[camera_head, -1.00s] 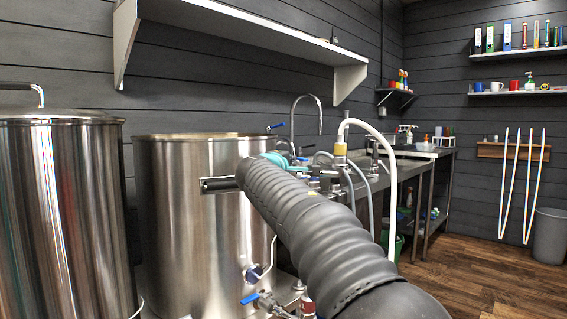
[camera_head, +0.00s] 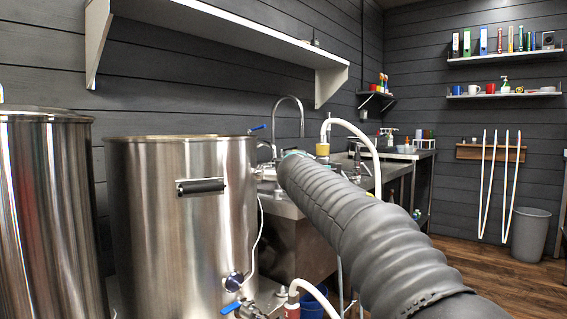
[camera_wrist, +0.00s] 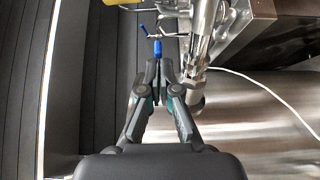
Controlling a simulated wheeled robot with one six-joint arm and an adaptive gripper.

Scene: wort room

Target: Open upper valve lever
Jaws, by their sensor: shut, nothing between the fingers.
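A blue valve lever (camera_head: 257,128) sticks up beside the top right edge of the open steel pot (camera_head: 150,240) in the head view. A lower blue lever (camera_head: 231,307) sits near the pot's foot. My gripper (camera_wrist: 159,66) is shut and empty in the wrist view. A blue lever grip (camera_wrist: 157,48) lies just beyond its fingertips; whether they touch I cannot tell. A smaller blue piece (camera_wrist: 141,28) shows farther up. Steel pipe fittings (camera_wrist: 198,60) stand close to the right of the fingers.
A second steel vessel (camera_head: 45,210) stands at the far left. A long wall shelf (camera_head: 230,35) hangs above. A sink counter (camera_head: 300,208) and a white hose (camera_head: 350,127) lie behind my arm. Wood floor (camera_head: 475,265) is clear at the right, with a grey bin (camera_head: 530,237) beyond.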

